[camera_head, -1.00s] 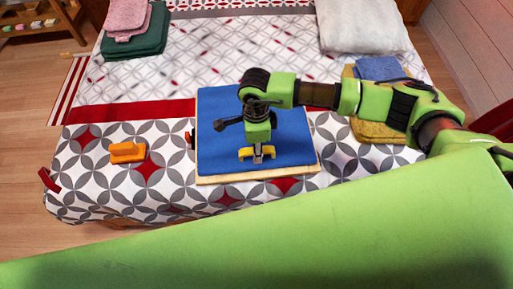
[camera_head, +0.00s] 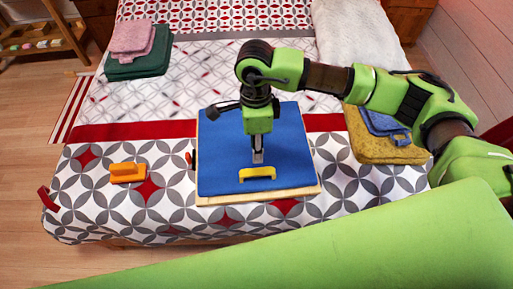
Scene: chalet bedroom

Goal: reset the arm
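My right arm reaches in from the right over the bed. Its gripper (camera_head: 257,156) points down over the blue-topped board (camera_head: 219,170), just behind the yellow handle-shaped piece (camera_head: 257,174). The fingertips look clear of the yellow piece, with nothing seen held in them. The fingers are small and seen nearly edge-on, so their opening cannot be made out. My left gripper is not in view.
An orange block-like object (camera_head: 127,173) lies left of the board. Folded yellow (camera_head: 382,150) and blue (camera_head: 388,124) cloths lie to the right under the arm. Green (camera_head: 138,65) and pink folded cloths are at back left, a white pillow at back right.

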